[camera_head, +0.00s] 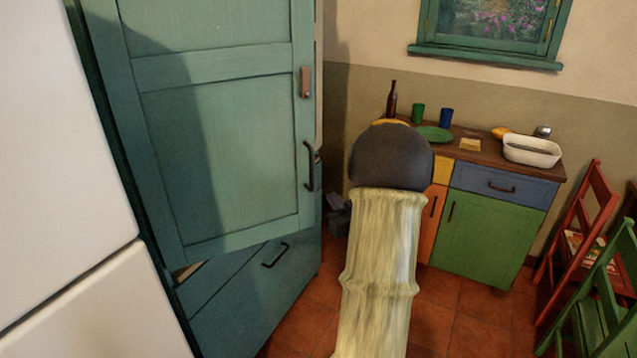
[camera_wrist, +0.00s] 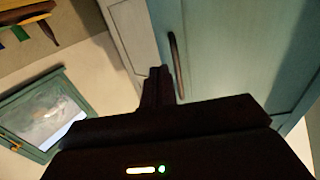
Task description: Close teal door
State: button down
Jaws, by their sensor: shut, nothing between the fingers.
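The teal door (camera_head: 222,155) fills the left of the head view and sits ajar, not flush with its cabinet. A tan gap shows under its lower left edge, above the teal drawer (camera_head: 250,290). Its dark handle (camera_head: 308,166) is near the right edge. In the wrist view, the door (camera_wrist: 225,50) and handle (camera_wrist: 178,65) are at upper right. My gripper (camera_wrist: 160,72) is shut and empty, close beside the handle on the door's edge side. I cannot tell whether it touches the door. In the head view my arm hides the gripper.
A wooden counter (camera_head: 490,155) with a green cupboard (camera_head: 487,240) stands right of my arm. It holds a bottle (camera_head: 391,100), cups and a white basin (camera_head: 532,150). Red (camera_head: 580,235) and green (camera_head: 600,300) chairs stand at far right. A white surface (camera_head: 60,150) is at near left.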

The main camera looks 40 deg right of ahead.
jog(key=p+x, duration=0.2)
jog(key=x, duration=0.7)
jog(key=shift+w, duration=0.2)
jog(key=shift+w, duration=0.1)
